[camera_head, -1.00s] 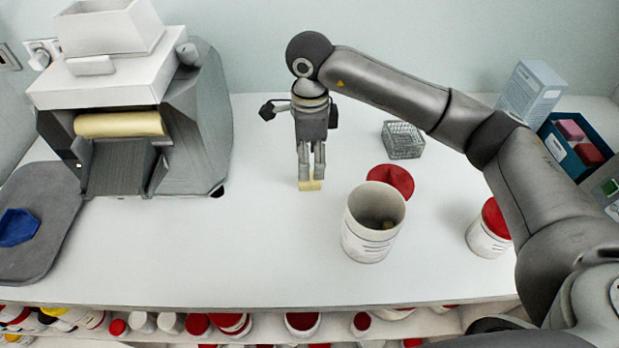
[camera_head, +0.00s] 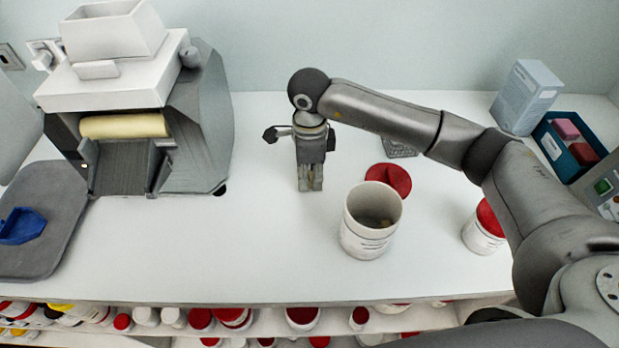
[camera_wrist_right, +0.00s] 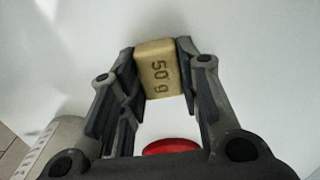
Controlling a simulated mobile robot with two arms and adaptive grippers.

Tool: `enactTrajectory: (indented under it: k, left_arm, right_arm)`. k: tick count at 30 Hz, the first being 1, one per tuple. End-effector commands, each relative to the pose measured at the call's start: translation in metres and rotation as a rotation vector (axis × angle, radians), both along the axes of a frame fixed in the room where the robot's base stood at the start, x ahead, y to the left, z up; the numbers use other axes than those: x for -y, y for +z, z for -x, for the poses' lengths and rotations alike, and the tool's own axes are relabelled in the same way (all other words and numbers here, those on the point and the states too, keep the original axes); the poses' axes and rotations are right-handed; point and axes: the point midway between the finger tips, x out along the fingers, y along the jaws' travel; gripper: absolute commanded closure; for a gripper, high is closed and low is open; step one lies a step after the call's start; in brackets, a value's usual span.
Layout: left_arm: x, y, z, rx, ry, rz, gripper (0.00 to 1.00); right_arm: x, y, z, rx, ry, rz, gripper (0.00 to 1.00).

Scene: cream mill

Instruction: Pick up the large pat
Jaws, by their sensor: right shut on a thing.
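The large pat is a pale yellow block marked "50 g" (camera_wrist_right: 160,68), seen in the right wrist view between my right gripper's fingers. My right gripper (camera_head: 311,187) is shut on it, pointing straight down at the white worktop. In the head view the fingers hide most or all of the pat. I cannot tell whether the pat still touches the worktop. My left gripper is not in view.
An open white tub (camera_head: 369,235) with a small yellowish bit inside stands right of the gripper. A red lid (camera_head: 389,179) lies behind it. A mill (camera_head: 150,120) stands left, beside a grey mat (camera_head: 55,190). A lidded jar (camera_head: 480,237) stands right.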

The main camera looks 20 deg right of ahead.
Motion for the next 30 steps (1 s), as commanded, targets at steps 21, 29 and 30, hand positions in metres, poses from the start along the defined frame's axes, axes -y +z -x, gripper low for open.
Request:
enactTrajectory:
  k: [21, 29, 30]
  left_arm:
    - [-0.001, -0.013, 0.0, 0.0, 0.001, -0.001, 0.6]
    - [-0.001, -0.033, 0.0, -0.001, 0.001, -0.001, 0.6]
    - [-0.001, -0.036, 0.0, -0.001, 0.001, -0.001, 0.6]
  right_arm:
    - [-0.011, 0.043, 0.006, 0.006, 0.007, -0.003, 0.92]
    - [-0.056, 0.095, 0.039, 0.006, 0.011, -0.002, 0.92]
    - [-0.064, 0.099, 0.045, 0.004, 0.01, 0.0, 0.92]
